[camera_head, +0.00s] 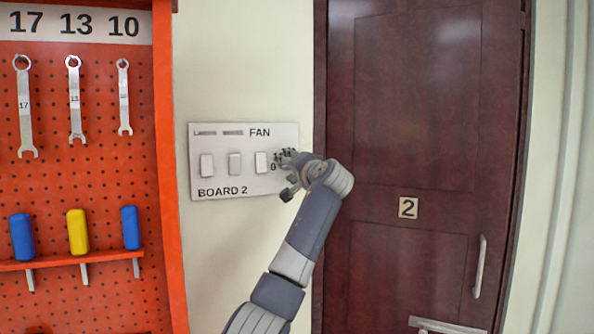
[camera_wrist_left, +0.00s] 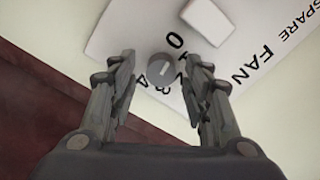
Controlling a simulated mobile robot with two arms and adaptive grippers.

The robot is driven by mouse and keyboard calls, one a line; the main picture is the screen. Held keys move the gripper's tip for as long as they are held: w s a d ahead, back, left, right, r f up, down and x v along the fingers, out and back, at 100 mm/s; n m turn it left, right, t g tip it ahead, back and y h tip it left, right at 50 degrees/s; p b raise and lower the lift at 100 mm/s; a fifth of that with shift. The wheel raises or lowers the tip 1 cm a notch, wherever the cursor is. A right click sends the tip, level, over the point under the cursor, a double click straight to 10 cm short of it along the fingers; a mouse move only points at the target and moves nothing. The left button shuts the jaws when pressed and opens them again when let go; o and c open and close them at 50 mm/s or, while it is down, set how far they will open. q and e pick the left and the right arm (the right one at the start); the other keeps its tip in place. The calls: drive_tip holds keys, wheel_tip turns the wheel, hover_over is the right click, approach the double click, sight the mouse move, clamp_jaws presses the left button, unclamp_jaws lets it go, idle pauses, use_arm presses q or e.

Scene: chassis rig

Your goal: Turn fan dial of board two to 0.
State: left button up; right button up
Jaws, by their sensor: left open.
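Board two (camera_head: 243,187) is a white panel on the wall, marked FAN and BOARD 2. My left gripper (camera_head: 283,172) is at its right end and hides the fan dial in the head view. In the left wrist view the dial (camera_wrist_left: 159,69) is a small round grey knob on the white board (camera_wrist_left: 125,35). Numbers curve around it, with 0 on the upper side and 3 and 4 below. The open fingers stand on either side of the knob; I cannot tell whether they touch it. A pale mark shows on the knob, but its setting is unclear. My right gripper is not in view.
Three white rocker switches, including one beside the gripper (camera_head: 261,162), sit on the board. A dark red door (camera_head: 420,120) with a handle (camera_head: 479,266) is to the right. An orange pegboard (camera_head: 95,185) with wrenches and coloured blocks is at left.

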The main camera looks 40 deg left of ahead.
use_arm(q)
drive_tip(key=v, duration=1.1)
drive_tip(key=shift+d, duration=0.25)
drive_tip(key=shift+s+f, duration=0.1)
